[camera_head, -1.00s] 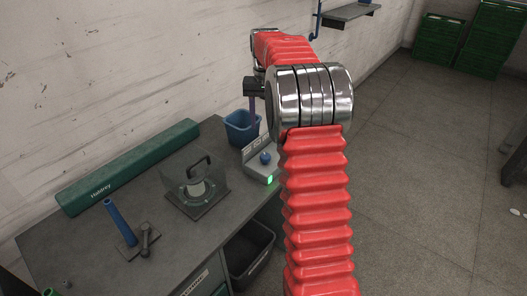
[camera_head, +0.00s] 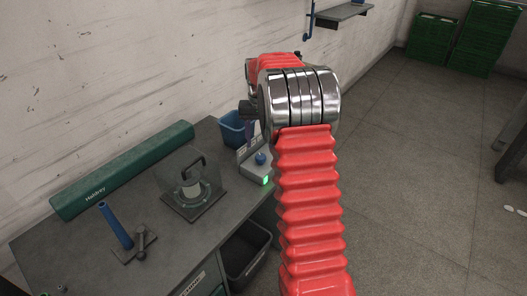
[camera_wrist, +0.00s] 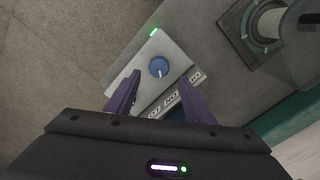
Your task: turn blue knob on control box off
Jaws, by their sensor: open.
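The control box (camera_head: 251,172) is a light grey box near the right edge of the workbench, with a lit green lamp (camera_head: 265,181) on its front. Its blue knob (camera_head: 260,158) is on top. In the wrist view the blue knob (camera_wrist: 160,66) shows a white pointer mark toward the bottom of the picture, and the control box (camera_wrist: 172,51) lies beneath the fingers. My gripper (camera_wrist: 160,84) is open and empty, its two purple fingers apart, with the knob just beyond and between the tips, not held. In the head view my red arm hides most of the gripper.
On the workbench (camera_head: 70,262) a clear-covered device (camera_head: 192,205), a blue rod on a stand (camera_head: 116,226) and a green case (camera_head: 125,170) stand left of the box. A blue bin (camera_head: 233,128) is behind it. A black bin (camera_head: 246,252) sits below the bench edge.

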